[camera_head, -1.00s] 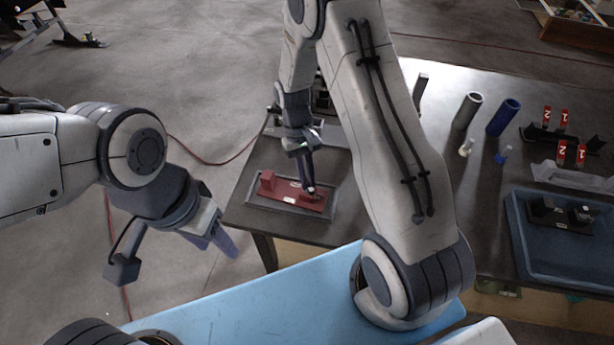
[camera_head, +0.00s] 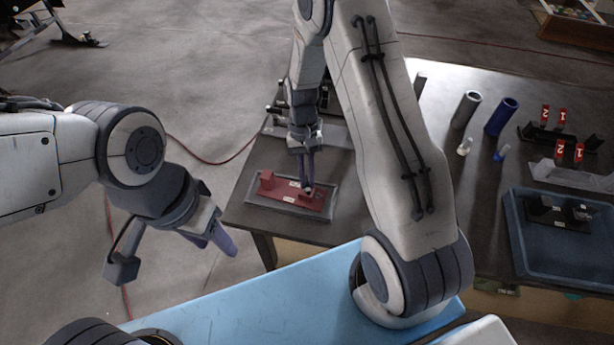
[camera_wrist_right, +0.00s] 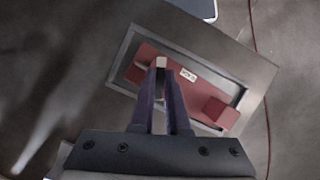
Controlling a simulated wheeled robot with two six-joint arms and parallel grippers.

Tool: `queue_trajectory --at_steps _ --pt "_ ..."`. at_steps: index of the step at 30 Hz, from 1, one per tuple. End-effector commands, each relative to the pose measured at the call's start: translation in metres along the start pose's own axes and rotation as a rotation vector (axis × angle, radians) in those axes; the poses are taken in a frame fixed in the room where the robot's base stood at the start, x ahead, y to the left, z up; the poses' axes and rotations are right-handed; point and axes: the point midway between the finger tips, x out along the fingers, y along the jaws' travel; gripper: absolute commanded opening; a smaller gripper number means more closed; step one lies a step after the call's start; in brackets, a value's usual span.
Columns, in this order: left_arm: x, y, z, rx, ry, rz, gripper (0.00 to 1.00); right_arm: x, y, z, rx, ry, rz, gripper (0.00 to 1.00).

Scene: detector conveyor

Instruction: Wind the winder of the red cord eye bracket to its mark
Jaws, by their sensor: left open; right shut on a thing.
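The red bracket (camera_head: 282,193) lies in a shallow grey tray (camera_head: 262,203) at the table's left front corner. It has a raised red block at one end and a small white label. In the right wrist view the red bracket (camera_wrist_right: 207,90) sits inside the tray rim. My right gripper (camera_head: 305,188) points down at the bracket's right end and is shut on a small part there, taken to be the winder. The fingers (camera_wrist_right: 161,72) largely hide this part, and I cannot make out the mark. My left gripper (camera_head: 222,245) is open and empty, off the table to the left.
A blue tray (camera_head: 520,240) with black brackets is at the right. A grey tube (camera_head: 466,108), a blue tube (camera_head: 502,116) and holders with red numbered tags (camera_head: 545,115) stand behind. A red cord (camera_head: 215,162) runs along the floor.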

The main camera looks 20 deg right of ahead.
Motion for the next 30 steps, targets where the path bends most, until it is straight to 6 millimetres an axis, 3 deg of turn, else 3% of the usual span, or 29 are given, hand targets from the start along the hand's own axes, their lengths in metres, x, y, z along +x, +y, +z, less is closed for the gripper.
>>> queue_trajectory --at_steps 28,30 --pt "-0.0003 0.0 0.0 0.0 0.0 0.0 0.5 -0.0002 0.0002 0.0002 0.014 -0.001 -0.005 0.0" --pt "-0.0003 0.0 0.0 0.0 0.0 0.0 0.5 -0.0002 0.0002 0.0002 0.014 -0.001 -0.005 0.32"
